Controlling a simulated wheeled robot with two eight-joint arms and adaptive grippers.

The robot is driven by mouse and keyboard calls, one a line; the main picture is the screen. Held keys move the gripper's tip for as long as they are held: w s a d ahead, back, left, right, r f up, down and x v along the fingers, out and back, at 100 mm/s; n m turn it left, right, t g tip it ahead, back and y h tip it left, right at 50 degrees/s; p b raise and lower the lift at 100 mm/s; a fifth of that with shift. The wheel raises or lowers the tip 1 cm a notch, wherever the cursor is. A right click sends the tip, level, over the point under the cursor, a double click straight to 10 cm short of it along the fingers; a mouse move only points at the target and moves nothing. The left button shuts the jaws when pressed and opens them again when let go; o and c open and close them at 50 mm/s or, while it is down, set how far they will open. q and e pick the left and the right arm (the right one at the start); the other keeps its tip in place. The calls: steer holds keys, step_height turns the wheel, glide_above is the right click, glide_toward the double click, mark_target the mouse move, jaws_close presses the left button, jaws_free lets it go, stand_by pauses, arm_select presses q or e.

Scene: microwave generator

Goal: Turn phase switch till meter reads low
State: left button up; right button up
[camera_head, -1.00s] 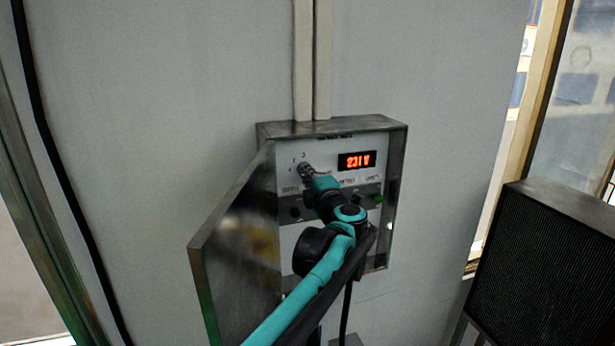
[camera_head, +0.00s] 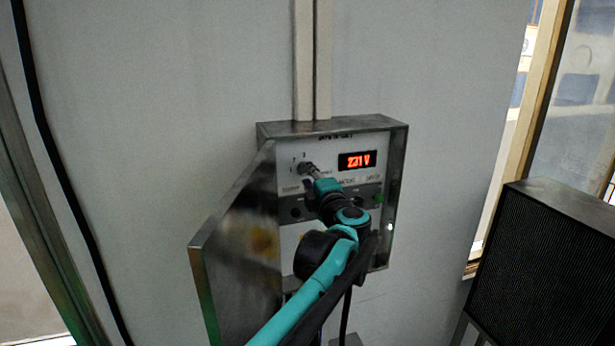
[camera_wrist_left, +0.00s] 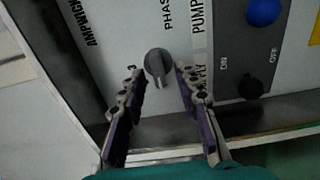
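The phase switch (camera_wrist_left: 158,65) is a dark round knob with a pale pointer mark, on the white panel of an open wall box (camera_head: 335,127). It also shows in the head view (camera_head: 304,168), at the panel's upper left. The meter (camera_head: 357,160), right of it, shows red digits that look like 231 V. My left gripper (camera_wrist_left: 158,76) is open, with one finger on each side of the knob and gaps visible in the wrist view. In the head view the left gripper (camera_head: 313,173) is just right of and below the knob. My right gripper is not in view.
The box's metal door (camera_head: 235,250) hangs open on the left. A blue button (camera_wrist_left: 263,12) and a black knob (camera_wrist_left: 251,88) are on the grey strip beside the switch. A dark speaker-like cabinet (camera_head: 545,270) stands at the right.

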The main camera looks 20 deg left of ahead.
arm_select(q)
steer(key=v, duration=1.1)
steer(key=shift+s+f, duration=0.1)
